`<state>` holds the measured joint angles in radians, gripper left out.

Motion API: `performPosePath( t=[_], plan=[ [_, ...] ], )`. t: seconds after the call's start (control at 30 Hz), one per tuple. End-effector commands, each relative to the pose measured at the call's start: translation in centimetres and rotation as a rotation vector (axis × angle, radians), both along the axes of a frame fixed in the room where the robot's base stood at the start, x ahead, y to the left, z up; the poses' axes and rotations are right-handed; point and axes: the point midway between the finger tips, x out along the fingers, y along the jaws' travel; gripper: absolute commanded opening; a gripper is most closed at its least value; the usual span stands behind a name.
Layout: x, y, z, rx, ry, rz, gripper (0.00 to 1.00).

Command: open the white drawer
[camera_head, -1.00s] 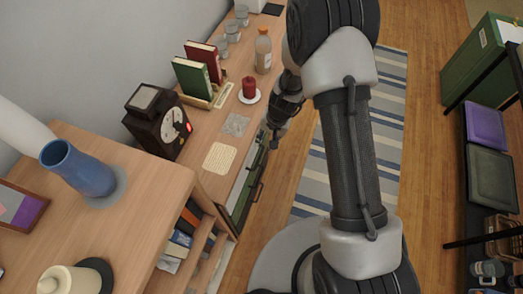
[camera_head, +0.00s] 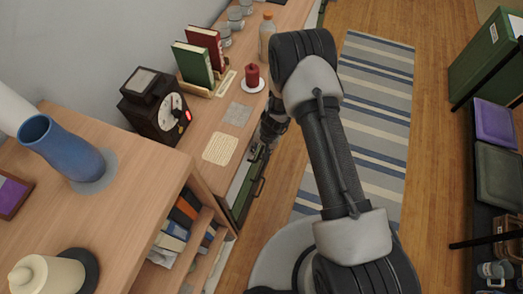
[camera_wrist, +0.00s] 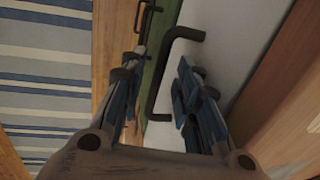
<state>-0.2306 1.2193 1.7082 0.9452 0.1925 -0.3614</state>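The white drawer front (camera_wrist: 222,35) shows in the wrist view, with a black bar handle (camera_wrist: 163,75) standing out from it. My gripper (camera_wrist: 160,62) is open, with one blue-padded finger on each side of the handle in this view. I cannot tell whether either finger touches it. No gap at the drawer's edge is clearly seen. In the head view my gripper (camera_head: 268,132) is at the front of the long low cabinet, partly hidden by my arm, and the white drawer front cannot be made out.
A green cabinet front (camera_head: 238,190) with a black handle lies beside it. The floor by the striped rug (camera_head: 378,110) is clear.

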Motion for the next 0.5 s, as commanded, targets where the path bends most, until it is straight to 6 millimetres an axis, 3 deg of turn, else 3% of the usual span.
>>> performPosePath(
  t=[0.27,0.5],
  plan=[
    [0.02,0.03,-0.11,0.0,0.0,0.0,0.3],
    [0.01,0.01,-0.09,0.0,0.0,-0.001,0.14]
  ],
)
